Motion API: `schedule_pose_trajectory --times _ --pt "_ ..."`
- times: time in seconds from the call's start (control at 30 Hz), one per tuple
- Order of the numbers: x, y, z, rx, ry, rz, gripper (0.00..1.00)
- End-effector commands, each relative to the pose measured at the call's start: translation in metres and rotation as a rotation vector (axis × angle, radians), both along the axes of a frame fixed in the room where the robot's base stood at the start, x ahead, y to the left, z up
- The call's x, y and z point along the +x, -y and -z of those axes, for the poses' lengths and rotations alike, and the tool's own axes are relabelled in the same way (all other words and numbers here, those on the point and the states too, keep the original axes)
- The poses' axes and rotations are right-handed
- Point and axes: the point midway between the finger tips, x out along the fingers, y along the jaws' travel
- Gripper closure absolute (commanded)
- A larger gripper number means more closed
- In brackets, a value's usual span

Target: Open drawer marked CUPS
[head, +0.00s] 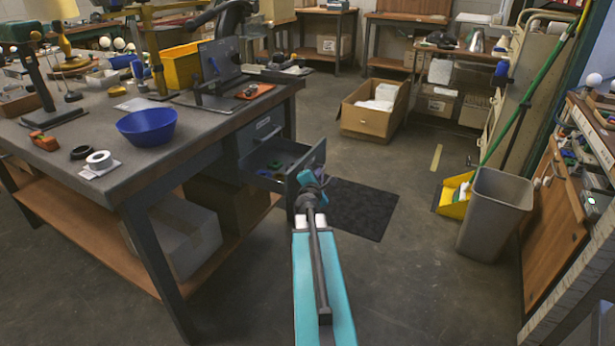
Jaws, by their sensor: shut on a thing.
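A grey drawer (318,157) under the workbench is pulled out, and small dark, green and reddish things show inside it. No marking can be read on it, as its front faces away from me. My gripper (308,179) is at the outer side of this drawer front, shut on what appears to be its handle. My wrist hides the fingertips and the handle. Above it, a closed drawer (262,137) has a handle and a small pale label too small to read.
The workbench (150,180) holds a blue bowl (147,126), tape and tools. A dark mat (362,208) lies on the floor beyond the drawer. A grey bin (494,215) and yellow dustpan (454,195) stand at right. The floor between is clear.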

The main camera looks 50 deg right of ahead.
Motion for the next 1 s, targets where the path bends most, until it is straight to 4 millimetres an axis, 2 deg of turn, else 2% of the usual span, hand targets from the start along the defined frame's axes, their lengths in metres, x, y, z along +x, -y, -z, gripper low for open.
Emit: schedule_pose_trajectory --times 0.17,0.53,0.57,0.6,1.0 --pt "-0.005 0.004 -0.001 -0.002 -0.003 0.005 1.00" --pt "0.001 -0.001 -0.002 -0.004 -0.003 -0.002 1.00" --pt "0.001 -0.001 -0.002 -0.004 -0.003 -0.002 0.87" --pt "0.002 -0.002 -0.002 -0.004 -0.003 -0.003 0.83" --pt "0.006 -0.011 -0.001 -0.002 -0.001 -0.014 0.83"
